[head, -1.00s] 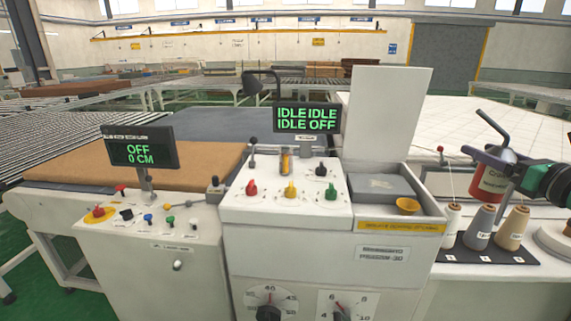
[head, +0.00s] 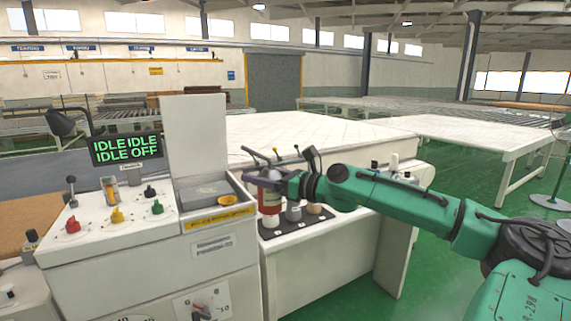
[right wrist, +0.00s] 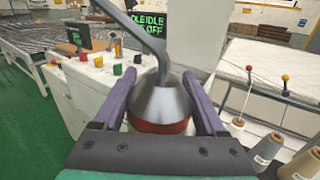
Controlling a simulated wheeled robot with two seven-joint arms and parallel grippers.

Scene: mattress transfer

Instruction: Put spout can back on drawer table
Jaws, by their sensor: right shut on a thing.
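The spout can (head: 270,196) has a red body with a white label and a grey cone top with a long bent spout. My right gripper (head: 277,178) is shut on it. My left gripper is out of view.
Thread cones (head: 293,212) stand on a dark mat on the white table. A quilted mattress surface (head: 330,133) lies behind.

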